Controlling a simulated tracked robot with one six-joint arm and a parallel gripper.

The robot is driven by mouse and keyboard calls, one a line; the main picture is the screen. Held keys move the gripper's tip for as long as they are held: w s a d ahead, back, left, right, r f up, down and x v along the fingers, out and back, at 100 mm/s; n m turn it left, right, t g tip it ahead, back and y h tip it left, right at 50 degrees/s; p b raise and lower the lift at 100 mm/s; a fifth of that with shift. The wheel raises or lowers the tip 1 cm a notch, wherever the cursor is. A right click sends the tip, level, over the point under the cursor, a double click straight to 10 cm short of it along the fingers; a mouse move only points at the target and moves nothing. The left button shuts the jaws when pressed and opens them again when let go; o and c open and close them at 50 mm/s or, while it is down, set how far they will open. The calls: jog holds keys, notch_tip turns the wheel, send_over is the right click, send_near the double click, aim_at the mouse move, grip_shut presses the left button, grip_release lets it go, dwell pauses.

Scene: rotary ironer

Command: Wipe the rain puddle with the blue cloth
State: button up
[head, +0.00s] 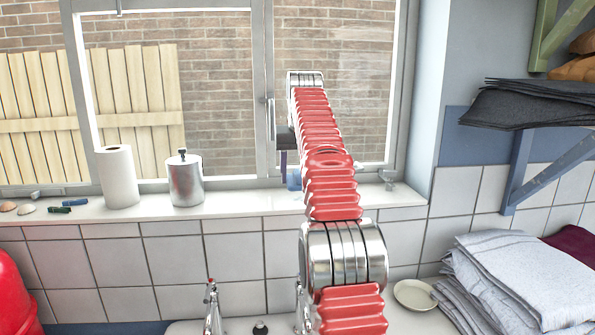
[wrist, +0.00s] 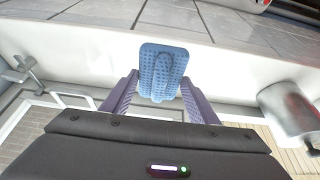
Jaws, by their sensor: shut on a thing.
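My gripper (wrist: 160,84) has its two purple fingers on either side of the blue cloth (wrist: 163,62) and is shut on it. In the wrist view the cloth is a textured blue pad over the white window sill (wrist: 90,48). In the head view my gripper (head: 283,160) points down by the window, and the cloth (head: 294,178) shows partly at the sill, left of my red-sleeved arm. I cannot tell whether the cloth touches the sill. I cannot make out the rain puddle; my arm hides part of the sill.
A paper towel roll (head: 118,177) and a metal canister (head: 185,180) stand on the sill to the left, with shells (head: 27,209) beyond. A window latch (head: 387,180) is at the right. Folded linen (head: 520,275) and a small dish (head: 414,294) lie at lower right.

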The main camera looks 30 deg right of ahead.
send_over(298, 204)
jog(key=s, duration=0.1)
jog(key=shift+a+f, duration=0.15)
jog(key=shift+f, duration=0.95)
jog(key=shift+a+f, duration=0.1)
jog(key=shift+f, duration=1)
jog(key=shift+f, duration=0.95)
jog(key=shift+w+d, duration=0.4)
jog(key=shift+w, duration=0.4)
jog(key=shift+w+d, duration=0.35)
jog(key=shift+w, duration=0.4)
jog(key=shift+f, duration=0.2)
jog(key=shift+s, duration=0.1)
jog(key=shift+s+a, duration=0.4)
jog(key=shift+s, duration=0.4)
jog(key=shift+s+a, duration=0.4)
jog(key=shift+s, duration=0.35)
jog(key=shift+s, duration=0.1)
